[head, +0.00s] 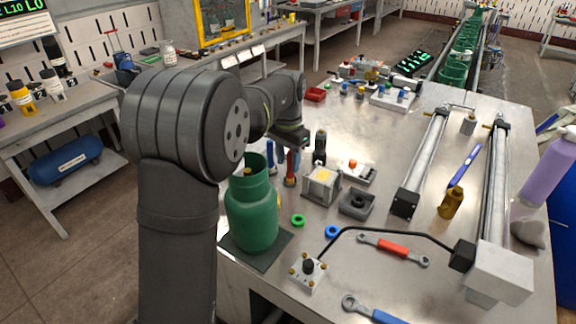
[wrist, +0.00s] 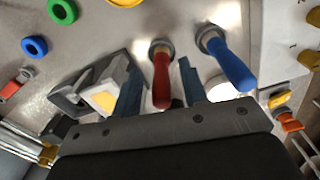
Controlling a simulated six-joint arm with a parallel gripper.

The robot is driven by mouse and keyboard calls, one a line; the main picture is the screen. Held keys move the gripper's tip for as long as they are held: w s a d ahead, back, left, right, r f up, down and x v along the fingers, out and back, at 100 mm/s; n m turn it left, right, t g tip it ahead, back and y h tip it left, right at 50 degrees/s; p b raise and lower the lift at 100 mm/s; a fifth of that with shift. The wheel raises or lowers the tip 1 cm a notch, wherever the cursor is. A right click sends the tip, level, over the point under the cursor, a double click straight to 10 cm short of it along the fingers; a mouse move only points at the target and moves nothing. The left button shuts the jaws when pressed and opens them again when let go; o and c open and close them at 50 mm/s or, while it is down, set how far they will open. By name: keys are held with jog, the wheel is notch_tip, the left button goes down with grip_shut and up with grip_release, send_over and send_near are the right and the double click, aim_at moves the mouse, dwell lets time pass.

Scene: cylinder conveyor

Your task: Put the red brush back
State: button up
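The red brush (wrist: 161,80) stands with its red handle pointing up toward the wrist camera and a grey round part at its lower end. My gripper (wrist: 160,74) is open, with one finger on each side of the red handle and a visible gap on both sides. In the head view, the red brush (head: 291,168) shows as a thin red upright behind the green cylinder, below my gripper (head: 288,150). Its lower end is hard to make out there. A blue-handled brush (wrist: 228,64) stands just right of the red one in the wrist view.
A green gas cylinder (head: 252,212) stands on a dark mat (head: 275,250) close to my arm. A box with a yellow top (head: 322,185), a dark square block (head: 357,203) and green (head: 297,220) and blue (head: 333,232) rings lie nearby. A red-handled wrench (head: 393,249) lies further right.

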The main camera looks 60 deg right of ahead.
aim_at(288, 173)
notch_tip(288, 173, up, 10)
jog(key=shift+f, duration=0.15)
dwell(0.3)
notch_tip(288, 173, down, 12)
jog(key=shift+r, duration=1.9)
